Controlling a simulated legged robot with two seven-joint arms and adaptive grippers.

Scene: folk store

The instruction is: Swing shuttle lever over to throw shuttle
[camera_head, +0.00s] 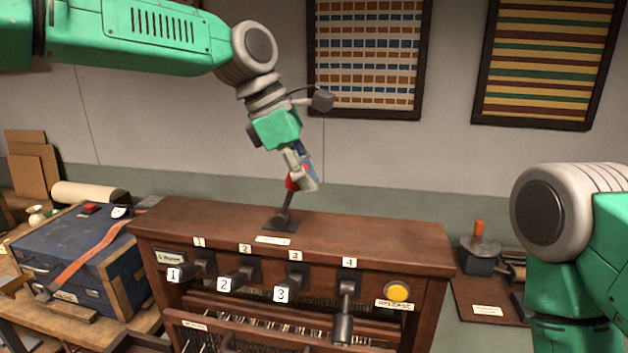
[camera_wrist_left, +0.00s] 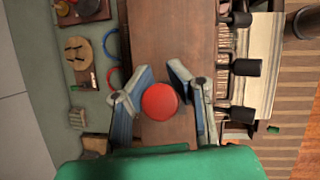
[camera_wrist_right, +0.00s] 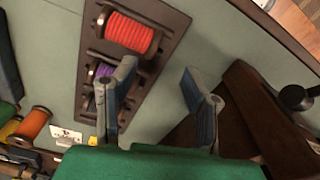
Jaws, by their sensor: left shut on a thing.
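The shuttle lever (camera_head: 285,207) stands on top of the brown wooden loom cabinet (camera_head: 360,233), tilted a little to the right from its dark base plate. My left gripper (camera_head: 300,181) comes down from above and is shut on the lever's red knob (camera_head: 291,184). In the left wrist view the round red knob (camera_wrist_left: 160,101) sits between the two blue-padded fingers. My right gripper (camera_wrist_right: 158,85) is open and empty in the right wrist view.
Several numbered handles line the cabinet front; handle 4 (camera_head: 345,310) hangs down, left of a yellow button (camera_head: 398,292). A blue chest (camera_head: 70,253) stands at left. A rack with an orange-red spool (camera_wrist_right: 130,33) lies below my right gripper. Framed weavings hang behind.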

